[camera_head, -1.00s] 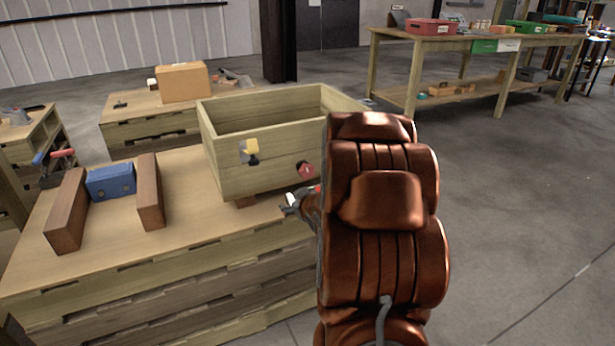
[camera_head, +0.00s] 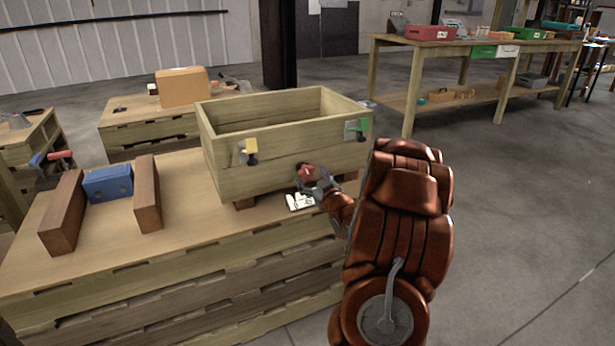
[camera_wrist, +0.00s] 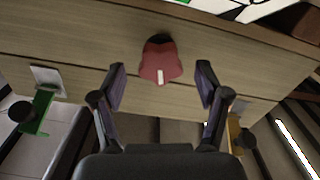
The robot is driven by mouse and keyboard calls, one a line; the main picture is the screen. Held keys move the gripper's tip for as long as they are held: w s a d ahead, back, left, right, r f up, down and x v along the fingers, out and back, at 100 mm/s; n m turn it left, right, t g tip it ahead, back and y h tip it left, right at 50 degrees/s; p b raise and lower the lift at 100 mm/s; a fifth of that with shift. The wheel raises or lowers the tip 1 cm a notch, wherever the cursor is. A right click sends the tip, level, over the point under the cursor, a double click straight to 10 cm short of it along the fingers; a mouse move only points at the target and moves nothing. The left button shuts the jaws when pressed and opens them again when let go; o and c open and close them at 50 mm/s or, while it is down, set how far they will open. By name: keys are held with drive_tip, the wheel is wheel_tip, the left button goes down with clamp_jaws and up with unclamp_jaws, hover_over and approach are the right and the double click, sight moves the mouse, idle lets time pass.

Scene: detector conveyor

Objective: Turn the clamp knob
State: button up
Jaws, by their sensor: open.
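The red clamp knob (camera_head: 303,169) sits low on the front wall of the wooden crate (camera_head: 285,165). In the wrist view the knob (camera_wrist: 160,63) is a red lobed shape with a white mark, attached to the wooden wall. My gripper (camera_head: 318,181) is right in front of the knob in the head view and partly covers it. In the wrist view my gripper (camera_wrist: 161,72) is open, with one fingertip on each side of the knob. I see a gap on both sides and no contact. I cannot tell how deep the knob lies between the fingers.
A yellow latch (camera_head: 250,150) and a green latch (camera_head: 358,127) are on the same wall, left and right of the knob. A black-and-white card (camera_head: 300,201) lies on the tabletop below. A blue box (camera_head: 109,182) stands between two brown blocks at left.

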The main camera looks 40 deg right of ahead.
sight(308, 174)
drive_tip(key=shift+b+x, duration=0.3)
drive_tip(key=shift+x, duration=1.35)
drive_tip(key=c, duration=1.2)
